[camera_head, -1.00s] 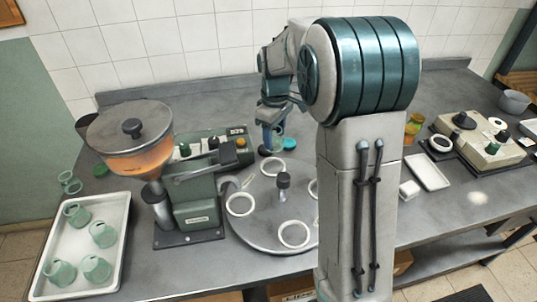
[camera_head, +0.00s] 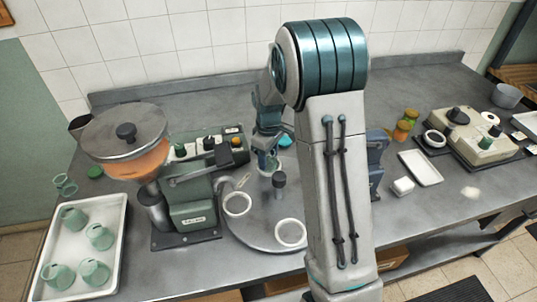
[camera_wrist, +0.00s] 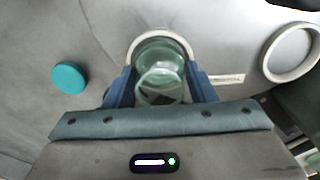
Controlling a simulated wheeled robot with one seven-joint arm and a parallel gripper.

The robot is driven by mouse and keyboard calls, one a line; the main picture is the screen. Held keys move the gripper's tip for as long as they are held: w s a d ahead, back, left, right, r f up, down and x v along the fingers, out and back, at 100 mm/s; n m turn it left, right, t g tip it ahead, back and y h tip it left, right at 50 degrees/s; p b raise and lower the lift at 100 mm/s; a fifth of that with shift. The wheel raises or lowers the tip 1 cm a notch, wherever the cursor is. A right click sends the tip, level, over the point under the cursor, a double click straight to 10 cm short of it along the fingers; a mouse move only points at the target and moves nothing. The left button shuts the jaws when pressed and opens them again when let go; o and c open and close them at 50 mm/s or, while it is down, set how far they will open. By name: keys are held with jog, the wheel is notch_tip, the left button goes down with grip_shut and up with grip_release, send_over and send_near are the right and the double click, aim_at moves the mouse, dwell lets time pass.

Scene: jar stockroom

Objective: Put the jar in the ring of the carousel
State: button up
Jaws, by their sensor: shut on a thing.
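My gripper (camera_head: 268,153) is low over the back of the grey round carousel (camera_head: 245,232), shut on a pale green glass jar. The jar (camera_wrist: 160,82) shows between the blue fingers in the wrist view, with its open mouth toward the camera. A white ring (camera_wrist: 150,36) of the carousel curves around the jar's far side there; the fingers and jar hide its near part. In the head view the jar is at this back ring (camera_head: 266,171). I cannot tell whether its base rests inside the ring. Another white ring (camera_head: 237,204) at the left front is empty.
A dark knob (camera_head: 279,181) stands at the carousel's middle. A filling machine (camera_head: 190,195) is close on the left, with a white tray (camera_head: 112,262) of green jars beyond it. A teal lid (camera_wrist: 68,77) lies behind the carousel. My arm hides the carousel's right side.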

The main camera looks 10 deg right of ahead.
jog(key=o, duration=1)
jog(key=shift+f, duration=0.1)
notch_tip(320, 180, up, 12)
jog(key=b, duration=0.1)
jog(key=s+r+m+t, duration=0.2)
jog(key=s+m, duration=0.7)
jog(key=s, duration=1.6)
jog(key=shift+s+r+t, duration=0.15)
jog(key=shift+r+t, duration=0.15)
jog(key=shift+t, duration=0.2)
